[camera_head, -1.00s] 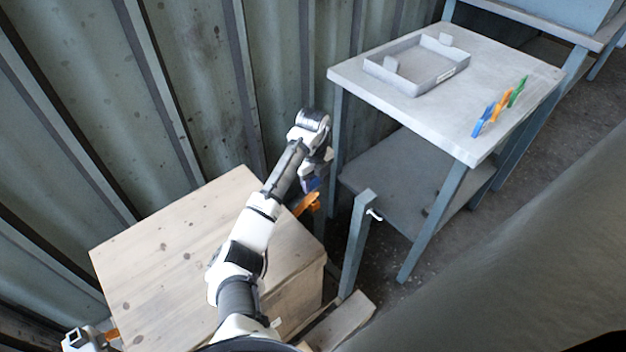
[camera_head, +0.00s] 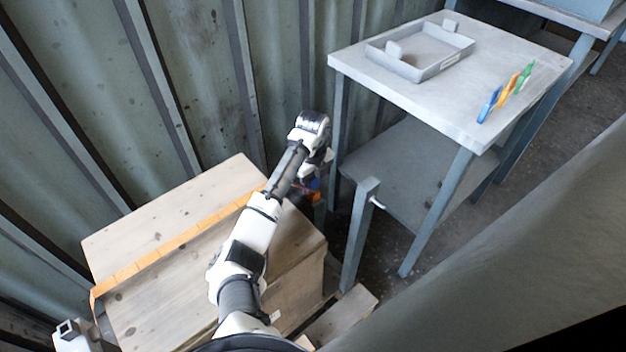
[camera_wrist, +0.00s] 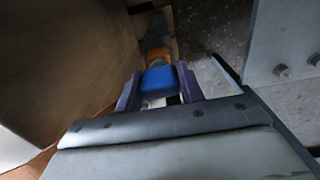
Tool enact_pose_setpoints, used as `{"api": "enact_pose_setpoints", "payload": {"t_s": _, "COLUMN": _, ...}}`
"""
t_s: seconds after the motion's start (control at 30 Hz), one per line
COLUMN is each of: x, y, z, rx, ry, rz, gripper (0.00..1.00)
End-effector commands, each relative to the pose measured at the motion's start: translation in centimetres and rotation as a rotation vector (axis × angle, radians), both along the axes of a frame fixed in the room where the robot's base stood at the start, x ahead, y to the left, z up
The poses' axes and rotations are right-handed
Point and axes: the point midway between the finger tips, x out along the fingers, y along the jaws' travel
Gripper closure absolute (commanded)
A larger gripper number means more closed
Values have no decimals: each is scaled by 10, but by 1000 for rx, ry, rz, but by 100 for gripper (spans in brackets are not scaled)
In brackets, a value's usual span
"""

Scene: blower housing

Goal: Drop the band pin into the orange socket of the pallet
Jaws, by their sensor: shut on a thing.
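My gripper (camera_wrist: 160,80) is shut on a blue block, which I take to be the band pin (camera_wrist: 160,79), between its purple fingers. An orange part (camera_wrist: 158,54) appears just beyond the blue block in the wrist view. It may be the orange socket; I cannot tell whether the pin touches it. The pallet (camera_head: 343,316) shows as a wooden board under the crate. The pin's lower end is hidden.
An orange band (camera_head: 180,238) runs across the crate (camera_head: 150,220). A grey table (camera_head: 400,100) with a shallow tray (camera_head: 420,72) and blue, orange and green pieces (camera_head: 507,90) stands at right. Its legs and lower shelf are close to my gripper. A corrugated wall is behind.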

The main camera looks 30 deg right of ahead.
Motion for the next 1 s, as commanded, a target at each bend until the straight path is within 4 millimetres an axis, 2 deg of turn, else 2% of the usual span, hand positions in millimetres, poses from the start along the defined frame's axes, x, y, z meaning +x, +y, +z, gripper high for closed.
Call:
{"api": "enact_pose_setpoints", "payload": {"t_s": 0.9, "x": 0, "y": 0, "z": -3, "rx": 0, "ry": 0, "rz": -1, "gripper": 86}}
{"api": "enact_pose_setpoints", "payload": {"t_s": 0.93, "x": 0, "y": 0, "z": -3, "rx": 0, "ry": 0, "rz": -1, "gripper": 58}}
{"api": "enact_pose_setpoints", "payload": {"t_s": 1.0, "x": 0, "y": 0, "z": -3, "rx": 0, "ry": 0, "rz": -1, "gripper": 49}}
